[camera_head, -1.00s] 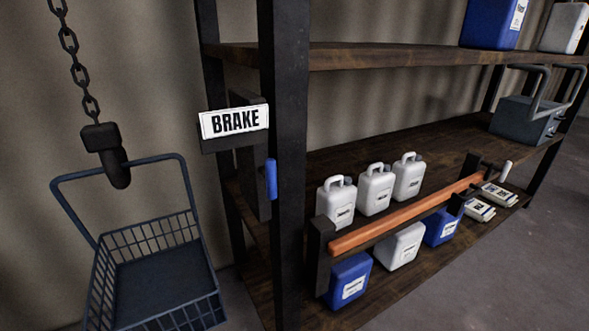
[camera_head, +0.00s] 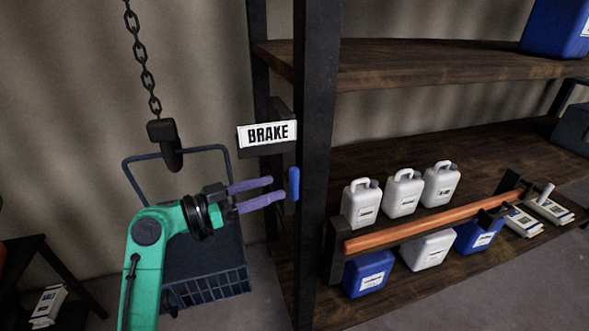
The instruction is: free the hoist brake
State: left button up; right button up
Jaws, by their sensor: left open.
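The hoist brake shows as a black plate with a white BRAKE label (camera_head: 267,133) on the shelf post. A blue brake lever (camera_head: 294,184) hangs upright below the label, at the post's left side. My left gripper (camera_head: 270,190) is open, its two purple fingers pointing right toward the lever. The fingertips are a little left of the lever, and nothing shows between them. The hoist chain (camera_head: 145,62) and dark hook (camera_head: 167,146) hang at the left, with the blue wire basket (camera_head: 207,288) below, partly hidden by my left arm. My right gripper is out of view.
The black shelf post (camera_head: 317,190) stands just right of the lever. A dark table (camera_head: 45,275) stands at the lower left.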

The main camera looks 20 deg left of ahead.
aim_at(291, 180)
pick_arm(q)
jog(key=p+x, duration=0.1)
jog(key=x, duration=0.2)
jog(key=p+x, duration=0.1)
jog(key=x, duration=0.2)
jog(key=shift+s+d+r, duration=0.1)
jog(key=shift+r, duration=0.1)
jog(key=shift+w+d+f, duration=0.2)
jog(key=shift+w+d, duration=0.1)
jog(key=shift+d, duration=0.05)
jog(key=shift+a, duration=0.1)
